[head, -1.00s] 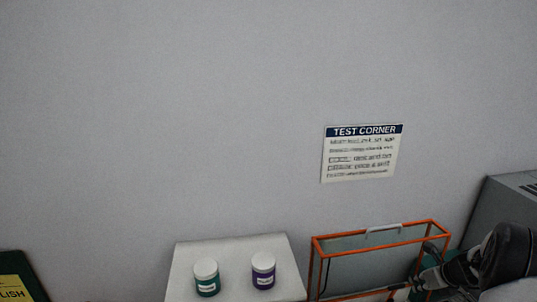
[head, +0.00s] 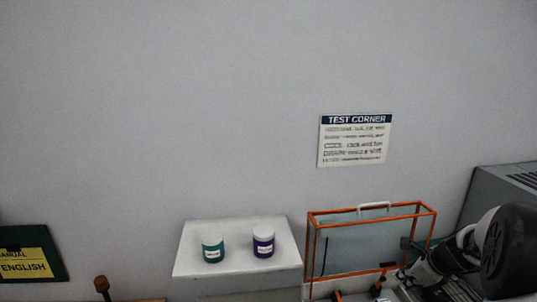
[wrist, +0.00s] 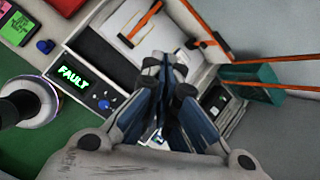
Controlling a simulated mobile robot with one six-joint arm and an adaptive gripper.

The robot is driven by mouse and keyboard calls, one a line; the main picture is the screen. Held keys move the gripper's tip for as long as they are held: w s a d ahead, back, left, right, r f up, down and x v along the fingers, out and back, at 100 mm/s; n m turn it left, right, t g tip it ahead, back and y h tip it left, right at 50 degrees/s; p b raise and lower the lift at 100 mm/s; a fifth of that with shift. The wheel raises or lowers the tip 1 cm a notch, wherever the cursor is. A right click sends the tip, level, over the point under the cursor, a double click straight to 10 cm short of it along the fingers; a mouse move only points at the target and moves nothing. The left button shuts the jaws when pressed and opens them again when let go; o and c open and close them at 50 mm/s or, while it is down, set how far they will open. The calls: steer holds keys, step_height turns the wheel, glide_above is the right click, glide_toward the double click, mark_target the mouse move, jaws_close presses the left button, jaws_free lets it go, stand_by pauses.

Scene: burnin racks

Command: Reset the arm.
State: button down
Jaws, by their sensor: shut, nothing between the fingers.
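My gripper (wrist: 168,68) points down in the wrist view, its two fingers together with nothing between them. Below and around it is a pale bench unit with a small panel (wrist: 85,85) that shows a green "FAULT" and has a blue knob. In the head view my arm comes in at the lower right, beside the orange-framed clear enclosure (head: 362,213); the fingertips cannot be made out there.
A white shelf (head: 190,262) holds a teal-labelled jar (head: 212,248) and a purple-labelled jar (head: 263,242). A grey cabinet (head: 490,195) stands at the right. A "TEST CORNER" sign (head: 354,140) hangs on the wall. A teal bin (wrist: 262,82) lies right of my gripper.

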steer(key=s+a+r+n+g+b, duration=0.1)
steer(key=s+a+n+b, duration=0.45)
steer(key=a, duration=0.35)
steer(key=s+a+r+n+b, duration=0.1)
steer(key=s+a+n+b, duration=0.5)
steer(key=a, duration=0.4)
steer(key=s+a+f+n+b, duration=0.2)
steer(key=s+f+n+b, duration=0.1)
steer(key=s+n, duration=0.2)
steer(key=s+a+f+n+b, duration=0.3)
steer(key=s+n, duration=0.3)
steer(key=s, duration=0.3)
steer(key=s+a+f+n+h+b, duration=0.1)
steer(key=s+a+f+n+b, duration=0.2)
steer(key=s+n, duration=0.3)
steer(key=shift+s+f+b, duration=0.6)
steer(key=shift+f+b, duration=0.05)
steer(key=shift+f, duration=0.05)
steer(key=shift+a, duration=0.1)
